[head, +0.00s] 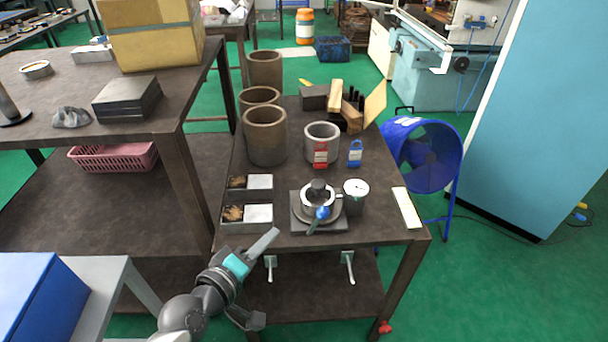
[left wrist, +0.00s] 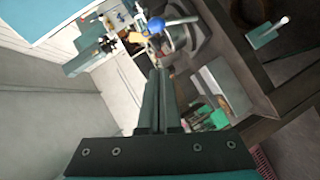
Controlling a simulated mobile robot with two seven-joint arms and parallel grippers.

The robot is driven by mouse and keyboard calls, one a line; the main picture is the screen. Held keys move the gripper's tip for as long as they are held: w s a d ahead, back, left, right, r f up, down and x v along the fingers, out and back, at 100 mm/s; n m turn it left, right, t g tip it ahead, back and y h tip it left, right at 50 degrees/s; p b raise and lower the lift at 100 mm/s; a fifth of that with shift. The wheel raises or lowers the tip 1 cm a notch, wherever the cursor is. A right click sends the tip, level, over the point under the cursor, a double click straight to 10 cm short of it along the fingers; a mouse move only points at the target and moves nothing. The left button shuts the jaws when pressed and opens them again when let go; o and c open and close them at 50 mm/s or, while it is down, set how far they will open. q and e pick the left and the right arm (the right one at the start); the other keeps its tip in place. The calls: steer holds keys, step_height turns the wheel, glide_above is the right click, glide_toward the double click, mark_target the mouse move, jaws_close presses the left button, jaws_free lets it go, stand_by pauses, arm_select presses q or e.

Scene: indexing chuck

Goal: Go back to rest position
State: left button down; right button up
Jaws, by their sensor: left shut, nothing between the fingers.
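The indexing chuck (head: 318,208) sits on a dark square plate on the brown workbench, with a blue-knobbed lever at its front. In the left wrist view its blue knob (left wrist: 155,25) shows beyond the fingertips. My left gripper (head: 264,242) is shut and empty, just off the near left edge of the bench, pointing up and right, apart from the chuck. Its closed fingers (left wrist: 158,100) also show in the left wrist view. My right gripper is in neither view.
The workbench (head: 275,225) also holds two small trays, a metal cup (head: 355,196), a pale strip (head: 407,207), brown cylinders (head: 265,135) and a blue padlock (head: 355,153). Two hooks (head: 271,268) hang below its front edge. A blue box (head: 35,300) stands at lower left.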

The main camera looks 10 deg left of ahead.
arm_select(q)
steer(key=s+a+f+m+g+y, duration=0.1)
steer(key=s+f+m+g, duration=0.45)
steer(key=f, duration=0.95)
steer(key=s+f+g+y, duration=0.2)
steer(key=s+f, duration=0.6)
steer(key=f, duration=0.7)
steer(key=s+a+f+m+g, duration=0.1)
steer(key=s+f+m+g, duration=0.2)
steer(key=s+f, duration=0.3)
steer(key=s+a+f+m+g+y+b, duration=0.1)
steer(key=s+f+m+g, duration=0.2)
steer(key=s, duration=1.4)
step_height(320, 180, down, 3)
steer(key=shift+f+m, duration=0.1)
steer(key=shift+m, duration=0.45)
